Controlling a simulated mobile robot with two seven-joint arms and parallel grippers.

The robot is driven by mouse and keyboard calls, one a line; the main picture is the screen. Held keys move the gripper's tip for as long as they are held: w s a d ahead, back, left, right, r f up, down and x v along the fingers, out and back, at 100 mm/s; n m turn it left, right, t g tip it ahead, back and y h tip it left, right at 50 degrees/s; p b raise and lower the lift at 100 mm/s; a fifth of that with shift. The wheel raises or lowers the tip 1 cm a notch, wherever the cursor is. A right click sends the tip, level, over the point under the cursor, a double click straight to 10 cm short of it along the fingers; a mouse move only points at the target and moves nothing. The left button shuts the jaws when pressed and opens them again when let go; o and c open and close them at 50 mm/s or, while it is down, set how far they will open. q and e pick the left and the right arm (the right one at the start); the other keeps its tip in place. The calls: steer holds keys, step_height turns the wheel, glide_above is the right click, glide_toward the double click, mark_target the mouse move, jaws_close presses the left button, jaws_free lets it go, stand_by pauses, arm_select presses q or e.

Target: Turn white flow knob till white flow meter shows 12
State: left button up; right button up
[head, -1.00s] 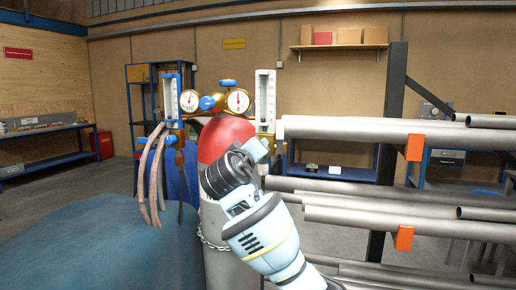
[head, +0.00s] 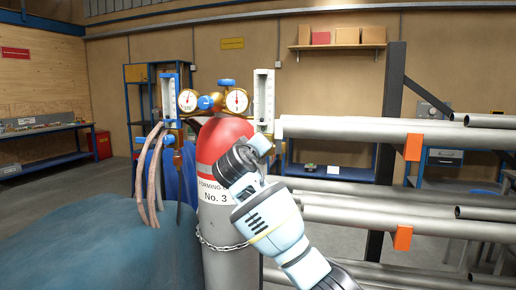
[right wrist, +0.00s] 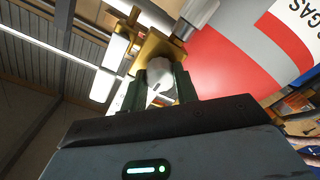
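The white flow meter (head: 263,97) is an upright clear tube in a white frame, at the right end of the brass regulator above the red-topped cylinder. Its float and reading are too small to tell. My right gripper (head: 262,146) is just below this meter. In the right wrist view, the white flow knob (right wrist: 160,75) sits between the two dark fingers of my right gripper (right wrist: 162,92). The fingers flank it closely with no clear gap, so the gripper looks shut on it. In the head view the gripper hides most of the knob. My left gripper is out of view.
A second flow meter with blue fittings (head: 170,97) stands at the left, with hoses (head: 150,175) below. Two round gauges (head: 236,100) sit between the meters. The cylinder (head: 215,225) has a chain around it. Steel pipes (head: 400,131) on a rack lie close on the right.

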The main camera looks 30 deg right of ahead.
steer(key=shift+c, duration=1.4)
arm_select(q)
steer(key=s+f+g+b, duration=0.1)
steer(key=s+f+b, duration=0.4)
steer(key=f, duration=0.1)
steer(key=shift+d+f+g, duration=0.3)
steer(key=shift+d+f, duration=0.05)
arm_select(e)
steer(key=m+h, duration=0.1)
steer(key=m, duration=1.8)
steer(key=shift+f, duration=0.15)
steer(key=shift+m, duration=0.4)
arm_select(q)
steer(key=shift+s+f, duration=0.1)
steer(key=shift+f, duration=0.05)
arm_select(e)
steer(key=o, duration=1)
steer(key=shift+c, duration=0.2)
